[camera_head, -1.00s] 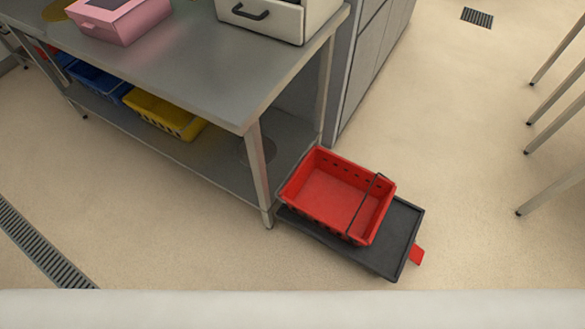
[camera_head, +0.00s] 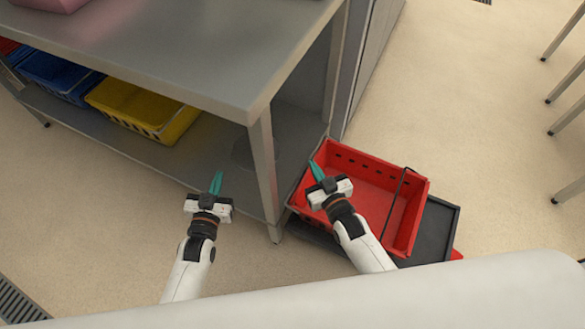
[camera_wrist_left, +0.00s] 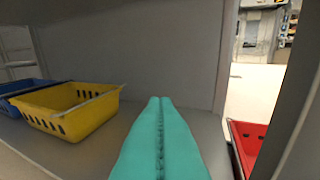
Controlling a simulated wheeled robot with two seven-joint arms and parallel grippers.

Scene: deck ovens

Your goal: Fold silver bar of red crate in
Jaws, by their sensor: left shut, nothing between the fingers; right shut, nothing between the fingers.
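The red crate (camera_head: 372,178) sits on a dark tray (camera_head: 437,232) on the floor, just right of the steel table's leg. Its thin bar (camera_head: 397,203) looks dark and spans the crate's right part, its far end at the rim. My right gripper (camera_head: 317,170) is shut and empty, over the crate's left side, away from the bar. My left gripper (camera_head: 216,182) is shut and empty, left of the table leg and in front of the lower shelf. In the left wrist view its teal fingers (camera_wrist_left: 160,140) are together, and part of the red crate (camera_wrist_left: 247,140) shows at the right.
The steel table (camera_head: 225,60) stands at the left, with its leg (camera_head: 265,175) between my grippers. A yellow crate (camera_head: 145,108) and a blue crate (camera_head: 58,77) stand on its lower shelf. The floor to the right is clear up to thin table legs.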

